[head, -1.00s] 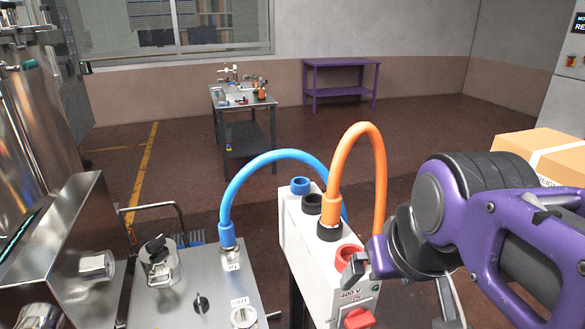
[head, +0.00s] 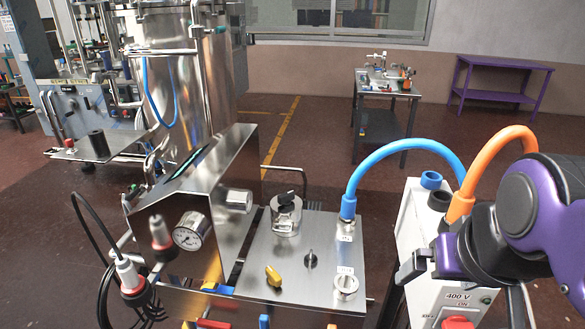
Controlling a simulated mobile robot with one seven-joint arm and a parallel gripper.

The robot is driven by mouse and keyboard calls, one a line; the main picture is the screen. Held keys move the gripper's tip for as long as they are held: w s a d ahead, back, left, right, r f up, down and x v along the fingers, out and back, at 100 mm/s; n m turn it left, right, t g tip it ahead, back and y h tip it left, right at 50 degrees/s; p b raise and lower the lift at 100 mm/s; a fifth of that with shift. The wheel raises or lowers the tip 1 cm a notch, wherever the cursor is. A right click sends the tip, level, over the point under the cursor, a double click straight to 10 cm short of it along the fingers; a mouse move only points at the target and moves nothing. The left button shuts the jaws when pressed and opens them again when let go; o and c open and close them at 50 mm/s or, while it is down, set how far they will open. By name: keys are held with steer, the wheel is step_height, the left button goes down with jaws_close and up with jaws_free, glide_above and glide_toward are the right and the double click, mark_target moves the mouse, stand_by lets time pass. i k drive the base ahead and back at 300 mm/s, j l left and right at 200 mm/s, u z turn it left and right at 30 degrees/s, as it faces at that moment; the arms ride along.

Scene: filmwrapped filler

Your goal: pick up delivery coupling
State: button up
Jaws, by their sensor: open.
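I cannot tell for sure which part is the delivery coupling. A blue hose (head: 400,147) ends in a blue coupling (head: 347,206) seated on a port of the steel top plate (head: 262,262). A bare round port (head: 346,284) sits in front of it on that plate. A white plug with a red ring (head: 128,272) stands at the lower left on a black cable. My gripper (head: 412,268) is open in front of the white 400 V box (head: 404,228), apart from the hose coupling. Its fingers show only partly and hold nothing visible.
An orange hose (head: 496,145) arches from the white box behind my arm. A small cart (head: 385,90) and purple table (head: 500,80) are farther back, with open floor between.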

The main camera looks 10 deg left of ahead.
mark_target(461, 204)
steer(key=k+j+u, duration=0.1)
steer(key=u, duration=0.9)
steer(key=z, duration=1.6)
